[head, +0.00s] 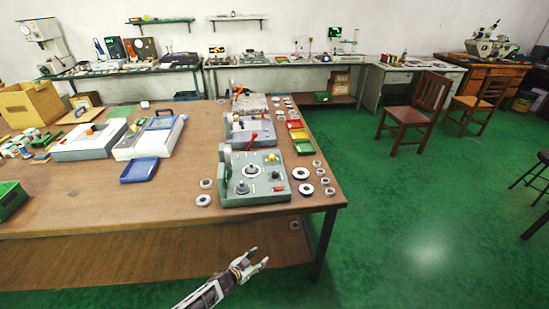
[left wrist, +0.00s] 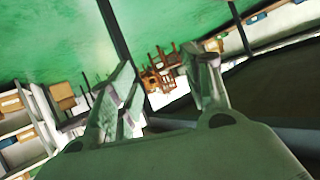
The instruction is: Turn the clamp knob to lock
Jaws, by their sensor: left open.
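A green fixture box (head: 232,203) stands near the right front part of the wooden table. I cannot tell which of these is the clamp knob. My left gripper (head: 261,254) is in front of the table edge, below and apart from the fixture. In the left wrist view it (left wrist: 165,78) is open, with nothing between its fingers. My right gripper is not in view.
Metal rings (head: 306,188) lie right of the fixture, and others (head: 204,200) lie left of it. A grey-blue fixture (head: 235,135) stands behind it. A blue tray (head: 139,170) lies to its left. The table's front strip is bare. Wooden chairs (head: 413,125) stand far right.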

